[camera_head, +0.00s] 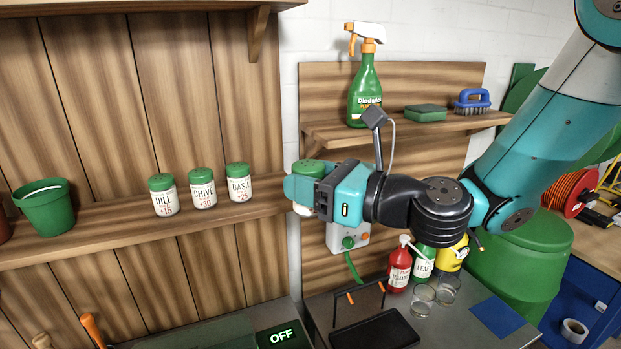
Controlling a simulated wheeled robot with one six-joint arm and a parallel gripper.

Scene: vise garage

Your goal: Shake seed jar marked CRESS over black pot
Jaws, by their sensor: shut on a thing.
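My gripper (303,190) is shut on a jar (309,169) with a green lid. It holds the jar in the air in front of the right end of the wooden shelf. The gripper hides most of the jar, so its label cannot be read. Three similar jars with green lids stand on the shelf: DILL (163,196), CHIVE (202,188) and BASIL (239,182). No black pot can be made out. A green pot (46,207) stands on the shelf at the left.
A spray bottle (366,91), a green block (426,113) and a blue brush (471,101) sit on the upper right shelf. Red (399,266), green (424,262) and yellow (451,254) bottles stand by glasses below my arm. A black tray (375,331) lies in front.

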